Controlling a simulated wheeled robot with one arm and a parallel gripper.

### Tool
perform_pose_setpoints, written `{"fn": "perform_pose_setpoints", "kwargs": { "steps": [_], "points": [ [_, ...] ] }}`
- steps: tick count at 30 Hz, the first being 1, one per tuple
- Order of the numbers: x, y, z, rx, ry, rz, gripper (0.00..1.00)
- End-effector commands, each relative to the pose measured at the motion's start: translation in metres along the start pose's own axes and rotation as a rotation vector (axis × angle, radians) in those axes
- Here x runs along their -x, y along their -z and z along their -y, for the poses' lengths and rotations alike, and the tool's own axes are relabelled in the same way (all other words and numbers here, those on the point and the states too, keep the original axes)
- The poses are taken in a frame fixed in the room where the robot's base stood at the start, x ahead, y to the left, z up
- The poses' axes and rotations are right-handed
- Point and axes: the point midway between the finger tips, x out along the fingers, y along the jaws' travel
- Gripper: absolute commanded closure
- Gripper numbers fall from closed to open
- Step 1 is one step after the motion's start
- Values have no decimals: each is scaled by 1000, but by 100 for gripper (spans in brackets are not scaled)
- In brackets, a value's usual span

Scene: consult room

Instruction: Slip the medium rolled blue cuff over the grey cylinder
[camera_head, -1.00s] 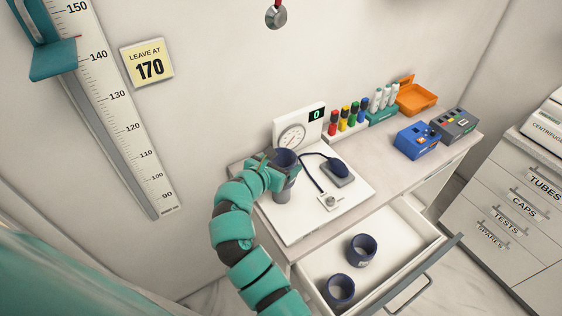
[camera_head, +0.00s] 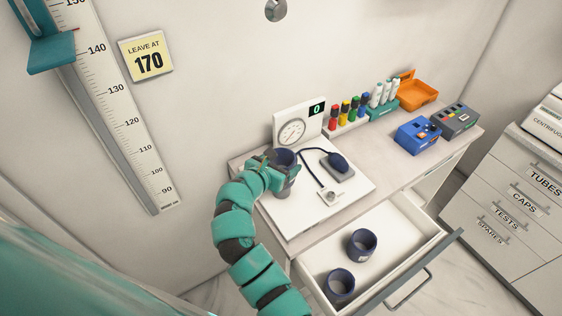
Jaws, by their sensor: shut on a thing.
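My gripper (camera_head: 281,168) is shut on a rolled dark blue cuff (camera_head: 285,156) over the white board at the left of the counter. The grey cylinder (camera_head: 281,191) shows just below the gripper and cuff. The cuff is in line with the cylinder's top, but my gripper hides where they meet, so I cannot tell whether it is around the cylinder or just above it. Two other rolled blue cuffs lie in the open drawer, one (camera_head: 362,244) farther back and one (camera_head: 340,284) nearer the front.
A dial gauge panel (camera_head: 297,128) stands close behind the cuff. A dark bulb on a grey block (camera_head: 340,167) with a tube lies to the right. The open drawer (camera_head: 398,226) juts out below the counter. Coloured bottles and boxes line the back right.

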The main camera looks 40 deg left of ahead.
Motion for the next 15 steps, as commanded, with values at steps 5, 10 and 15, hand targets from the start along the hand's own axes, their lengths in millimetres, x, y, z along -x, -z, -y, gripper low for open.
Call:
{"fn": "perform_pose_setpoints", "kwargs": {
  "steps": [5, 10, 15],
  "points": [
    [-2, 4, 0, 0, 0, 0, 53],
    [-3, 8, 0, 1, 0, 0, 53],
    [-5, 11, 0, 1, 0, 0, 53]
  ]
}}
